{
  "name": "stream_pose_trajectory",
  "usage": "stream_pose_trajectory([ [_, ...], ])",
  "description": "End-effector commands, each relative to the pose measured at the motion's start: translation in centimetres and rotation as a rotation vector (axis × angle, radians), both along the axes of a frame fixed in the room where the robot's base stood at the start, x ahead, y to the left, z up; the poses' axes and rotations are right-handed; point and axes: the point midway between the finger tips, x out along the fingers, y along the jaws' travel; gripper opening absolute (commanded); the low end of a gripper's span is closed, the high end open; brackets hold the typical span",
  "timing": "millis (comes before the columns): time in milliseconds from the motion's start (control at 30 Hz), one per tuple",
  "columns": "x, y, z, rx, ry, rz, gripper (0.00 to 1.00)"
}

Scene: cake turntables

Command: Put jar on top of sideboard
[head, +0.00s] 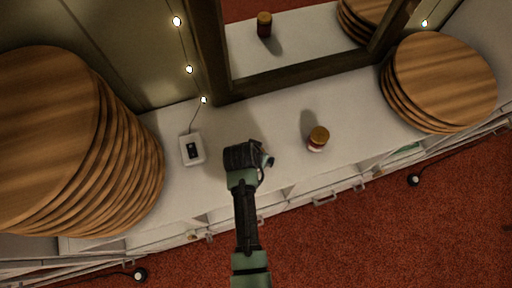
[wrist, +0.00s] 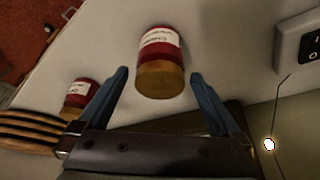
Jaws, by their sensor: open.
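My gripper (head: 264,161) is open over the white sideboard (head: 285,171) in the head view. In the wrist view, a red jar (wrist: 161,62) with an orange-brown lid and a white label stands between and a little beyond the open fingertips (wrist: 160,77). I cannot tell whether they touch it; it is not distinguishable in the head view, where the gripper seems to hide it. A second similar jar (head: 318,138) stands upright on the sideboard to the right of my gripper. It also shows at the left of the wrist view (wrist: 81,97).
A small switch box (head: 192,149) is left of my gripper, with a cable to lights. Tall stacks of round wooden boards stand at left (head: 140,160) and right (head: 440,75). A framed mirror (head: 300,85) stands behind, reflecting a jar. The front edge drops to red carpet (head: 400,235).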

Motion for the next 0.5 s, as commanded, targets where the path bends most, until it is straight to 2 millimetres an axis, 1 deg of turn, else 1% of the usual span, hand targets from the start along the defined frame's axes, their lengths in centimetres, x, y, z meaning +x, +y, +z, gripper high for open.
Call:
stream_pose_trajectory([
  [133, -0.1, 0.0, 0.6, 0.000, -0.001, 0.000, 1.00],
  [267, -0.6, 0.2, 1.9, 0.000, -0.002, 0.001, 1.00],
  [500, -2.2, 0.9, 6.0, 0.001, -0.003, 0.001, 1.00],
])
